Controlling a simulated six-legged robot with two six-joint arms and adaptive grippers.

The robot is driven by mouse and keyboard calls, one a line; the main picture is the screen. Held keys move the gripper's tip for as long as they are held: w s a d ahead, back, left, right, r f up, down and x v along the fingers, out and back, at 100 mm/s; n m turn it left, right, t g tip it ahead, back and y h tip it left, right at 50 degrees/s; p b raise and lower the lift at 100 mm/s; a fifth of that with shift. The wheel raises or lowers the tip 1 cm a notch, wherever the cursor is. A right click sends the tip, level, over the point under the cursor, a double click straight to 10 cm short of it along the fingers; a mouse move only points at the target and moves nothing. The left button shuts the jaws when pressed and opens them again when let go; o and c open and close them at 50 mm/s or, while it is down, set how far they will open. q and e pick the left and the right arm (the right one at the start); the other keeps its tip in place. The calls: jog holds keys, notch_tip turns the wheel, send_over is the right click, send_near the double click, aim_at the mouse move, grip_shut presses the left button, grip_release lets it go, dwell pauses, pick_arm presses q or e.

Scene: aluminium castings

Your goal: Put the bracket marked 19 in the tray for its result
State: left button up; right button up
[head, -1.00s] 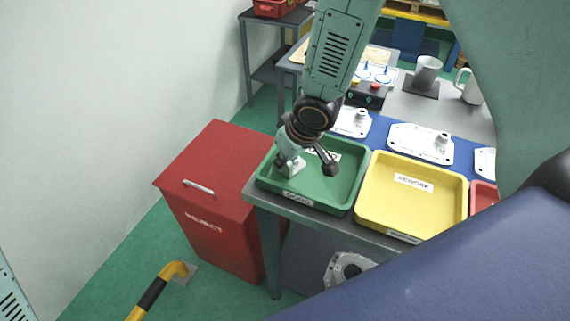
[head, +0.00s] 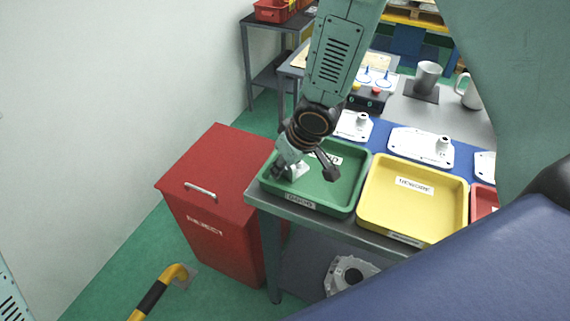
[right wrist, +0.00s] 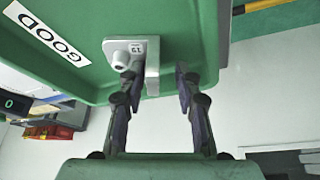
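The bracket (head: 297,171), a small pale grey part, sits in the green tray (head: 345,203) labelled GOOD, near its left end. In the right wrist view the bracket (right wrist: 121,45) shows a round boss, an upright plate and a small tag that reads 19. My right gripper (head: 305,173) reaches down into this tray. In the right wrist view its fingers (right wrist: 155,75) are spread, with the bracket's plate near the left finger and a clear gap to the right finger. The tray's GOOD label (right wrist: 46,34) also shows there. My left gripper is not in view.
A yellow tray (head: 440,233) labelled REWORK stands right of the green one, then a partly hidden red tray (head: 483,203). A red REJECT bin (head: 210,165) stands left of the table.

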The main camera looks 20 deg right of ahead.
jog(key=p+v, duration=0.4)
jog(key=v, duration=0.8)
jog(key=shift+r, duration=0.2)
jog(key=shift+s, duration=0.15)
